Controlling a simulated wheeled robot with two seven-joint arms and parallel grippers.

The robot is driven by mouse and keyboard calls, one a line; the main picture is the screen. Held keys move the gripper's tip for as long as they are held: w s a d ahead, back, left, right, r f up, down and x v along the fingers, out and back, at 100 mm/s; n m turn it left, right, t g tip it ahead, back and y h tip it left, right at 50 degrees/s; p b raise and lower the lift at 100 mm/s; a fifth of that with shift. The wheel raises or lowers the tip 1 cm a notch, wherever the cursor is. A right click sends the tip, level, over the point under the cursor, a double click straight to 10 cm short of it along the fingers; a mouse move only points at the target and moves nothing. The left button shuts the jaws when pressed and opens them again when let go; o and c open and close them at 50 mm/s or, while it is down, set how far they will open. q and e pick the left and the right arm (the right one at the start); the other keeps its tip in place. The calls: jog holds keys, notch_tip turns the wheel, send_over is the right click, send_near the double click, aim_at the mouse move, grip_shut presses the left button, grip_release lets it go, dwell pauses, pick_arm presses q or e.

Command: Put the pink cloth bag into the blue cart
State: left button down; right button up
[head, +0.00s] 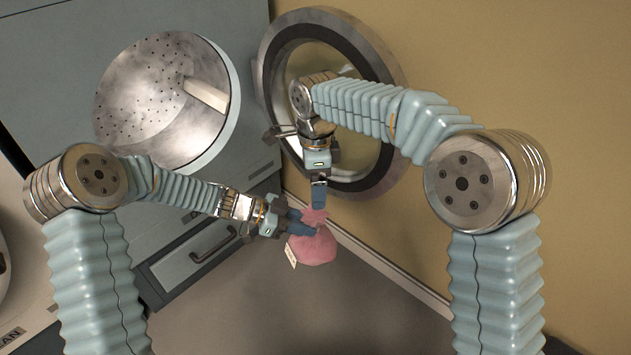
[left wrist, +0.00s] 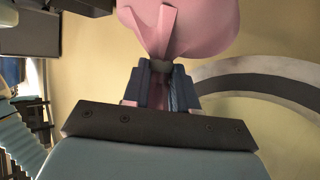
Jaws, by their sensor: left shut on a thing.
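The pink cloth bag (head: 314,250) hangs in the air near the middle of the head view, its neck gathered and a small pale tag at its left side. My left gripper (head: 302,224) is shut on the bag's neck, coming from the left. In the left wrist view the bag (left wrist: 190,25) bulges beyond the closed fingers (left wrist: 158,85). My right gripper (head: 319,196) points down just above the bag's gathered top; whether its fingers are open or touch the cloth is unclear. I see no blue cart in either view.
A round metal-rimmed opening (head: 375,190) lies behind my right gripper. An open round door with a perforated metal face (head: 150,110) is at left. A grey cabinet with a handled drawer (head: 180,268) stands below it. Bare grey floor (head: 330,310) shows below the bag.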

aim_at(316, 213)
jog(key=shift+f+m, duration=0.3)
jog(key=shift+f, duration=0.15)
jog(key=f, duration=1.1)
jog(key=shift+s, duration=0.2)
jog(key=c, duration=1.2)
pick_arm(q)
jog(key=c, duration=0.8)
grip_release()
pick_arm(e)
jog(key=shift+c, duration=0.7)
